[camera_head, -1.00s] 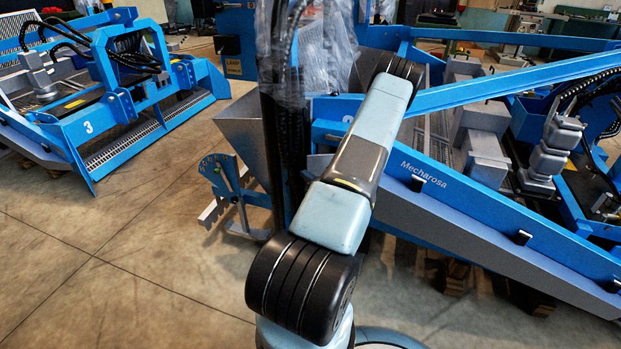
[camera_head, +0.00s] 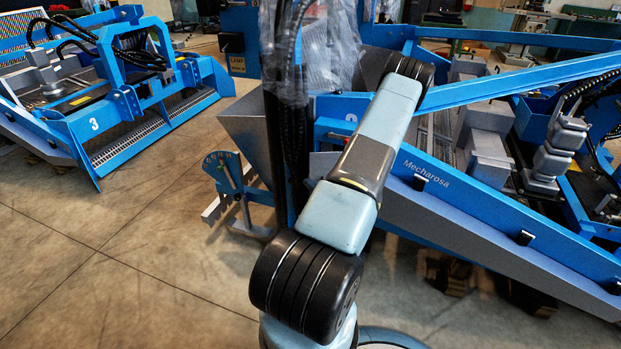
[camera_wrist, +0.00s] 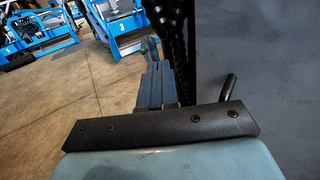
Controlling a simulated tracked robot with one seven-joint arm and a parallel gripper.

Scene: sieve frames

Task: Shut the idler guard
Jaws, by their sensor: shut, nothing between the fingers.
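My gripper (camera_wrist: 150,60) shows in the wrist view with its fingers together and nothing between them. A large flat dark grey panel (camera_wrist: 265,60) stands upright to its right. A short dark rod (camera_wrist: 228,87), perhaps a handle, shows between the fingers and this panel. I cannot tell whether the panel is the idler guard or whether the rod is attached to it. The fingers appear apart from the panel. In the head view my arm hides the gripper, and no part there can be surely named as the guard.
A blue machine marked Mecharosa (camera_head: 470,200) with a long sloping side fills the right. Another blue machine marked 3 (camera_head: 130,105) stands at the left. A dark upright post with hoses (camera_head: 290,130) stands beside my arm. Concrete floor (camera_head: 120,240) is clear at the lower left.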

